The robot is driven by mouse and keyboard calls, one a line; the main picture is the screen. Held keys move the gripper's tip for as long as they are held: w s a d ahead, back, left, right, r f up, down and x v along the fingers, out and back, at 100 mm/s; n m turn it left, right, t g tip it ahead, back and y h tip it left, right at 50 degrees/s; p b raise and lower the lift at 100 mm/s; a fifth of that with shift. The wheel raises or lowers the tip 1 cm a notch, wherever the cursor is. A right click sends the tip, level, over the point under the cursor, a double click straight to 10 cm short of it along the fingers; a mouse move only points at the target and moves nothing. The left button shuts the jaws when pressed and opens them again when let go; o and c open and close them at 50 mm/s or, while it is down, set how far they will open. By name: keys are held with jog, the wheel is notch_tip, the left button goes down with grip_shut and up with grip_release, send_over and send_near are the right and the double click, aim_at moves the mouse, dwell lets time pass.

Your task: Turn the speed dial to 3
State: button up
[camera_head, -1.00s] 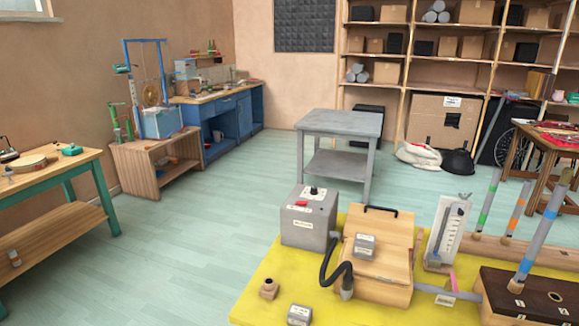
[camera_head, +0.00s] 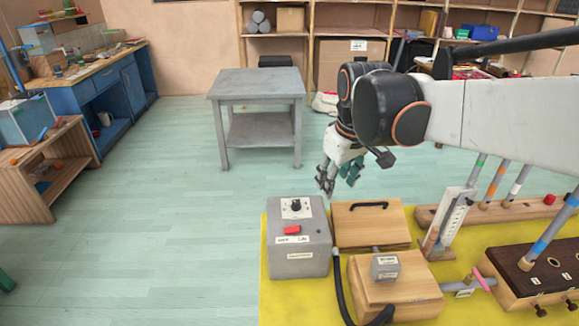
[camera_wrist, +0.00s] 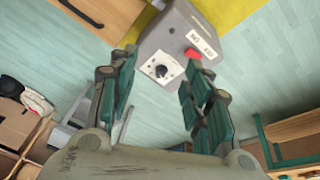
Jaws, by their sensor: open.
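The speed dial (camera_head: 295,206) is a small black knob on a white scale plate, on top of a grey box (camera_head: 298,258). The same dial (camera_wrist: 161,71) shows in the wrist view, between and beyond my fingers. A red switch (camera_head: 291,230) sits in front of the dial; it also shows in the wrist view (camera_wrist: 193,53). My gripper (camera_head: 337,187) is open and empty, above and behind the box's right side in the head view, apart from the dial. The scale's numbers and the dial's setting are too small to read.
A black hose (camera_head: 341,300) runs beside the grey box. Tubes stand further right. Floor left of the yellow table (camera_head: 272,303) is clear.

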jog(key=w+a+n+g+p, duration=0.2)
jog(key=w+a+p, duration=0.15)
jog(key=w, duration=0.55)
jog(key=n+g+p, duration=0.1)
jog(key=n, duration=0.1)
send_over(296, 201)
notch_tip(296, 201, down, 4)
notch_tip(296, 201, down, 14)
jog(key=b, duration=0.3)
jog(key=shift+s+r, duration=0.1)
jog(key=shift+r, duration=0.05)
grip_shut()
